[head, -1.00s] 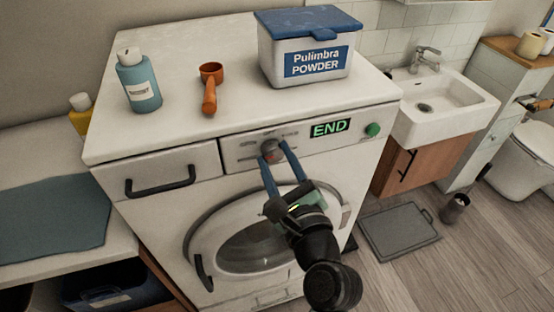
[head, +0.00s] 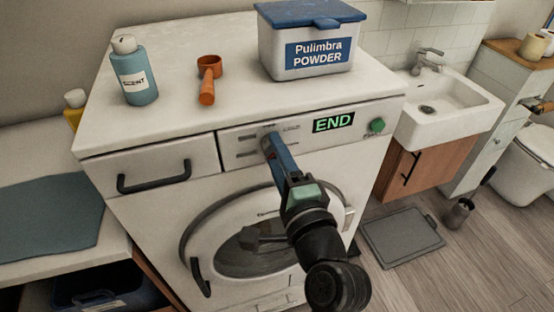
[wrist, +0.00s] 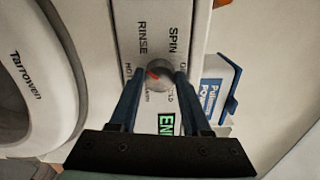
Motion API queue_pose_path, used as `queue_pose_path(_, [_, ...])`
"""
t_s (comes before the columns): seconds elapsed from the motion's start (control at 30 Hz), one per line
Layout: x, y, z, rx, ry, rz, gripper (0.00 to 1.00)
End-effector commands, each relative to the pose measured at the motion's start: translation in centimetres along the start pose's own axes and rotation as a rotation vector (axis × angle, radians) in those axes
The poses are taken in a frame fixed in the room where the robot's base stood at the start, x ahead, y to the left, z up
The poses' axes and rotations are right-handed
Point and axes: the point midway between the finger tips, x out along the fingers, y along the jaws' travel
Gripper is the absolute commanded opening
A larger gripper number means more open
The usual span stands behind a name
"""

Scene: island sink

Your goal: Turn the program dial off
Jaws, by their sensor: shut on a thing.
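The program dial (wrist: 158,75) is a round grey knob with a red mark on the washing machine's front panel. In the wrist view its red mark points to the left, slightly up; labels RINSE and SPIN are printed beyond it, and other labels are partly hidden. My gripper (wrist: 158,84) is shut on the dial, one blue finger on each side. In the head view my gripper (head: 270,142) reaches the panel with its fingers one over the other, and they hide the dial. The green display (head: 333,122) reads END.
A round green button (head: 377,125) sits right of the display. The drawer handle (head: 155,178) is at left, and the round door (head: 205,225) lies below. A powder box (head: 310,52), an orange scoop (head: 208,80) and a blue bottle (head: 134,75) stand on top.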

Motion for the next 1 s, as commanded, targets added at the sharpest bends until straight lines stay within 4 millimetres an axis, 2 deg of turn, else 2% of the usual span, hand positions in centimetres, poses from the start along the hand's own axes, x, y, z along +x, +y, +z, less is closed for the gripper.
queue_pose_path(1.0, [0.00,0.46,-0.09,-0.967,0.000,-0.002,0.00])
